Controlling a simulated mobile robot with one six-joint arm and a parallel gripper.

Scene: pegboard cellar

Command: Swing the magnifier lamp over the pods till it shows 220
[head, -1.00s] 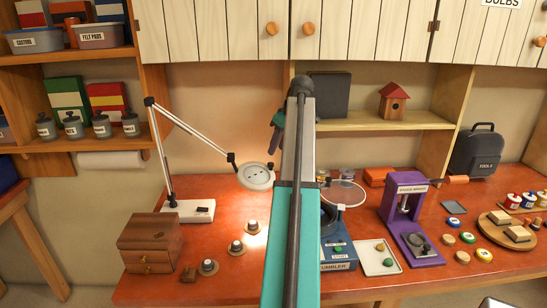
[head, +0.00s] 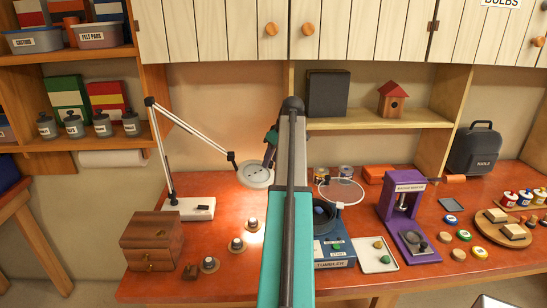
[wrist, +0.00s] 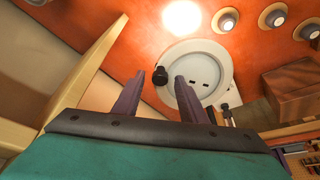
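The magnifier lamp's round white head (head: 255,175) hangs from a jointed white arm above the red bench. In the wrist view the head (wrist: 212,60) is near, with a dark knob (wrist: 160,76) on its edge. The round pods (head: 237,245) stand in a row in front of the head; several show at the top right of the wrist view (wrist: 273,17). The lamp's glow falls on the bench beside the pods. My gripper (wrist: 158,82) is open, its fingertips close to the knob, one on each side; contact is unclear. No 220 is readable.
A wooden drawer box (head: 152,240) stands left of the pods. The blue tumbler (head: 333,247), a white tray (head: 376,254) and a purple press (head: 410,225) stand to the right. The shelf (head: 380,118) is behind my arm.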

